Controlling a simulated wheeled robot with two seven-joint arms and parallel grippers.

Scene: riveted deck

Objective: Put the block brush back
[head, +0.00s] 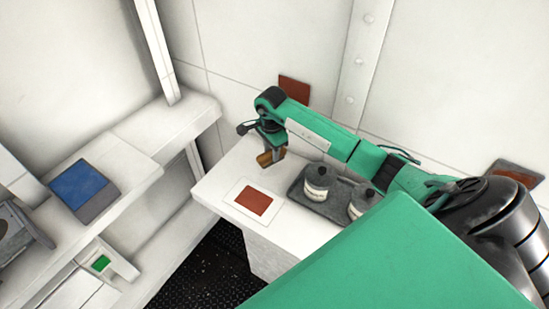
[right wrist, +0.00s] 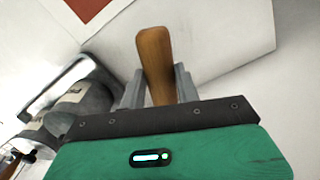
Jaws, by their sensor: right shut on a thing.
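The block brush shows as a brown wooden piece (head: 265,159) under my right gripper (head: 272,148), over the back left part of the white counter (head: 222,185). In the right wrist view the fingers of my right gripper (right wrist: 158,82) are shut on the brush's wooden body (right wrist: 154,52). Its bristles are not seen. I cannot tell whether it touches the counter. A red-brown rectangle with a white border (head: 254,201) lies on the counter in front of the brush, with nothing on it; its corner also shows in the right wrist view (right wrist: 88,8). My left gripper is not in view.
A dark grey tray (head: 293,198) with two dark-lidded white bottles (head: 316,184) (head: 361,203) stands right of the rectangle, below my right arm. A lower shelf at left holds a blue-and-grey panel (head: 80,190). Dark grating floor (head: 205,275) lies between.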

